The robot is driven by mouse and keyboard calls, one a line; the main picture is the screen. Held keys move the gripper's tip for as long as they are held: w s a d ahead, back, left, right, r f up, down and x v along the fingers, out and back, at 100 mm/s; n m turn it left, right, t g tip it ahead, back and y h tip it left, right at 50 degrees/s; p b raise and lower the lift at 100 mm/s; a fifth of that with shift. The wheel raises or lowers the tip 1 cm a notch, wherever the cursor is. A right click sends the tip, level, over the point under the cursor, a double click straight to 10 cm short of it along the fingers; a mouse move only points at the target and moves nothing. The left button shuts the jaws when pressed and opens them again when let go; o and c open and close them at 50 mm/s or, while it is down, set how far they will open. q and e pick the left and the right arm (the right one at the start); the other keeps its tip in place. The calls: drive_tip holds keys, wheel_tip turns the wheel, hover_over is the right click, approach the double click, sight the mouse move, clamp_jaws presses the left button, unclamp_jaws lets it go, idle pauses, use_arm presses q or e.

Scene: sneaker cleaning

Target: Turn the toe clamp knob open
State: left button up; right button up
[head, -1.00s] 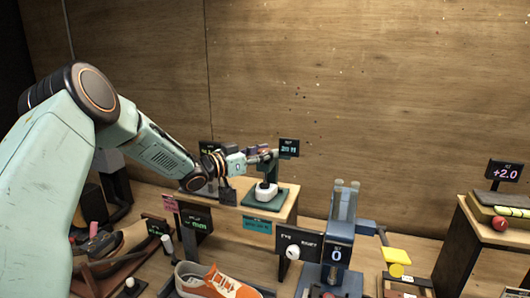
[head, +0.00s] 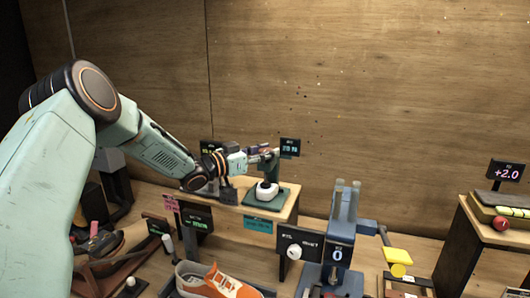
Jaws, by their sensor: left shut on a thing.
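My left gripper (head: 265,156) reaches in from the left over a small wooden bench. It is shut on a small dark part at the top of a green stand; the fingers hide most of that part and I cannot tell what it is. The stand has a green base (head: 278,201) and a white rounded piece (head: 267,190). An orange sneaker (head: 228,284) lies at the bottom edge, partly cut off. A white round knob (head: 294,252) sits on a dark panel right of it. I cannot tell which part is the toe clamp knob. My right gripper is out of view.
A wooden box (head: 478,250) with a red ball (head: 500,223) is at far right. A brown shoe (head: 105,243) is at left.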

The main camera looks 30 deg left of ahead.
sight(260, 151)
use_arm(q)
drive_tip(key=shift+r, duration=0.3)
drive_tip(key=o, duration=1.2)
drive_tip(key=shift+w+f, duration=0.1)
drive_tip(key=shift+f, duration=0.05)
drive_tip(key=v, duration=0.6)
drive_tip(key=shift+a, duration=0.15)
drive_tip(key=shift+s+a, duration=0.1)
drive_tip(key=shift+s, duration=0.6)
drive_tip(key=shift+s, duration=0.1)
